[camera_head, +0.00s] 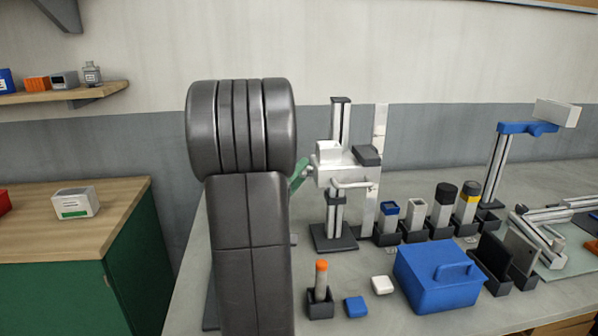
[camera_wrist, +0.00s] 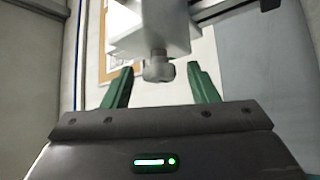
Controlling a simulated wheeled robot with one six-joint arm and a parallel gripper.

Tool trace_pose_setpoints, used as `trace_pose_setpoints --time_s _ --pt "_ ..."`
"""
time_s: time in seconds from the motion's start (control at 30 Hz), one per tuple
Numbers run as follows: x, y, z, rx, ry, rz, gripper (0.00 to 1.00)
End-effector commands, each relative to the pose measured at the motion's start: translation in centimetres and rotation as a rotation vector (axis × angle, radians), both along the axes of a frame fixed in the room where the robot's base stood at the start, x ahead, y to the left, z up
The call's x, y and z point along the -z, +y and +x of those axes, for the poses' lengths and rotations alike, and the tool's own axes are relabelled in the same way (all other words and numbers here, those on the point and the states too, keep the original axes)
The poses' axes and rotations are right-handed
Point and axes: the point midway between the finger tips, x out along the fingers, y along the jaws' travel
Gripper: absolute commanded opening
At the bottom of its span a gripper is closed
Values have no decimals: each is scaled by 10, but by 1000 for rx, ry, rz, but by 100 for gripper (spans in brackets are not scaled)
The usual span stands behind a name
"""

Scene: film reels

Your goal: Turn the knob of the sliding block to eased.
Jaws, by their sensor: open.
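The sliding block (camera_head: 328,172) is a white block on an upright metal post (camera_head: 340,120) with a dark foot, standing on the grey bench. In the wrist view the white block (camera_wrist: 182,22) fills the upper middle, and its pale lobed knob (camera_wrist: 158,70) sticks out below it. My gripper (camera_wrist: 160,74) is open, with one green finger on each side of the knob and a visible gap to both. In the head view a green finger shows just left of the block; my arm hides the rest of the gripper. I cannot read any setting marks.
Several holders with capped pieces (camera_head: 442,205) stand right of the post. A blue lidded box (camera_head: 437,285), an orange-topped tube (camera_head: 321,277) and small blue (camera_head: 356,307) and white (camera_head: 382,285) blocks lie in front. A blue-armed stand (camera_head: 497,160) is at right.

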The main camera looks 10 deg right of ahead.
Motion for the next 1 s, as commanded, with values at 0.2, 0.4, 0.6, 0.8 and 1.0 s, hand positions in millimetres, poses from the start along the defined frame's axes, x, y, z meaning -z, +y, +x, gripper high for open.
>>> trace_pose_setpoints --time_s 0.2,0.4,0.6,0.8,1.0 --pt "-2 -4 3 0 0 0 53" --pt "-2 -4 3 0 0 0 45" --pt "-2 -4 3 0 0 0 9" --pt "-2 -4 3 0 11 1 9" --pt "-3 -4 2 0 72 0 9"
